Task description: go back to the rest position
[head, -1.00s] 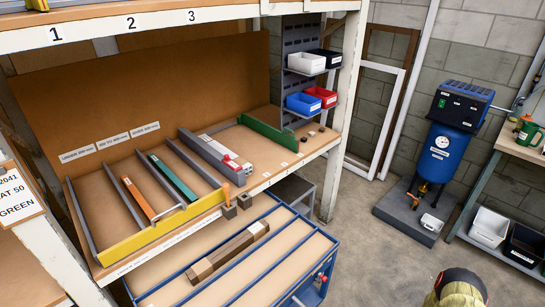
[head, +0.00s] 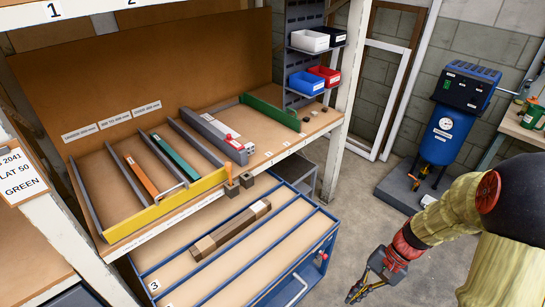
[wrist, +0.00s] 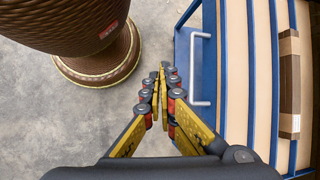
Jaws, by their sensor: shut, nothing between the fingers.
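My gripper (head: 355,293) hangs low at the bottom right of the head view, fingers pointing down and left, over the floor to the right of the blue cart (head: 330,240). In the wrist view my gripper (wrist: 161,72) has its fingertips together with nothing between them. There the fingers are above bare floor, just left of the cart's grey handle (wrist: 199,68). No contact with the cart shows. My arm comes in from the right edge of the head view.
The shelf behind holds an orange strip (head: 142,176), a green strip (head: 175,156) and grey bars (head: 222,136). A blue machine (head: 448,125) stands at the back right. Grey floor (head: 350,220) between is clear.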

